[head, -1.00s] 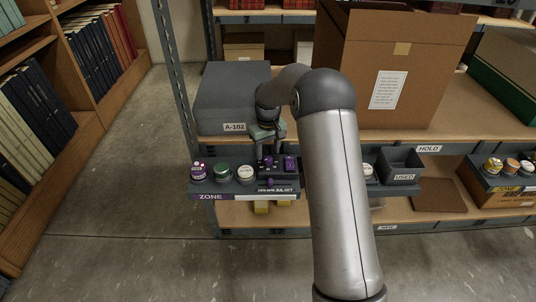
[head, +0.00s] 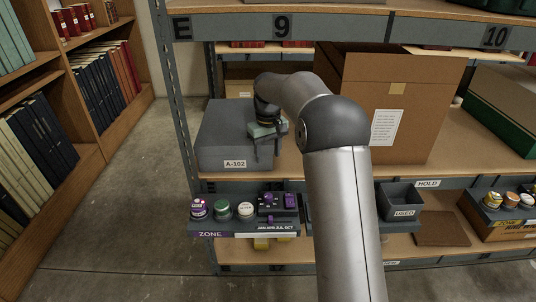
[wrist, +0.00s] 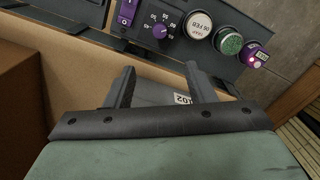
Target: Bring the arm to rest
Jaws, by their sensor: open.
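My gripper (head: 266,148) is raised in front of the right part of the grey box labelled A-102 (head: 222,140), above the shelf edge. In the wrist view its two fingers (wrist: 160,88) stand well apart with nothing between them. The box's label shows partly behind the fingers in that view. My arm reaches up from the bottom of the head view and bends over toward the shelf, hiding part of the tray and shelf behind it.
A large cardboard box (head: 415,110) stands right of the arm. A USED bin (head: 403,199) sits lower right. The aisle floor at left is clear.

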